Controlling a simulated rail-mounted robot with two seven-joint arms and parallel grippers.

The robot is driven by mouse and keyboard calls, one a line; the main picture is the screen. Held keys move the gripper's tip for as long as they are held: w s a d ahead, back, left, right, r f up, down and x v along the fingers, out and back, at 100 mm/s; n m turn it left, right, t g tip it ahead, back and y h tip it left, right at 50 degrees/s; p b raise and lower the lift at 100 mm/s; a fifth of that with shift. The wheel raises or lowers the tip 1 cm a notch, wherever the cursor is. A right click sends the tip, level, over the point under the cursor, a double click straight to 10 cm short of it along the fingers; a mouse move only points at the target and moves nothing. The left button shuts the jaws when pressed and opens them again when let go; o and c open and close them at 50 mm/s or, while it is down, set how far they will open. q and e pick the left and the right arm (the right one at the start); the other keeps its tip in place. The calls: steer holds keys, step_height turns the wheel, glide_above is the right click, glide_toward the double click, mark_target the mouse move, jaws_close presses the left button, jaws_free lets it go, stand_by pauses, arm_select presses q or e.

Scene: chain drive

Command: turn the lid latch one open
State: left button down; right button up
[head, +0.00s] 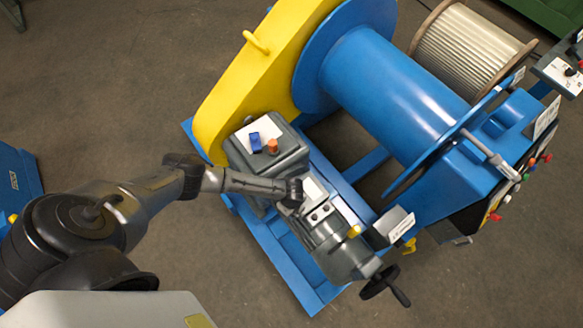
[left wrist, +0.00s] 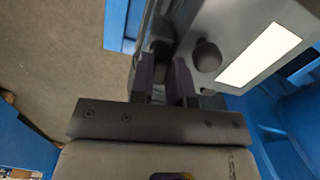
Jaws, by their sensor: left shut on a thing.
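My left gripper (head: 293,193) reaches in from the left to the grey gear housing (head: 290,155) on the machine's blue frame. In the left wrist view its two dark fingers (left wrist: 164,80) are shut on a small dark part, apparently lid latch one (left wrist: 160,48), at the housing's edge. The fingers hide most of the latch, and its turn angle cannot be told. A round dark knob (left wrist: 207,55) stands just right of the fingers, next to a white plate (left wrist: 265,55). My right gripper is in neither view.
A blue switch (head: 255,142) and an orange button (head: 272,146) top the housing near my arm. A yellow guard (head: 250,75) and a large blue drum (head: 385,85) stand behind. A black handwheel (head: 381,283) sticks out at the front. Bare floor (head: 90,90) lies left.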

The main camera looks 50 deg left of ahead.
arm_select(q)
steer(key=shift+m, duration=0.8)
steer(key=shift+d, duration=0.1)
steer(key=c, duration=1.1)
jaws_free()
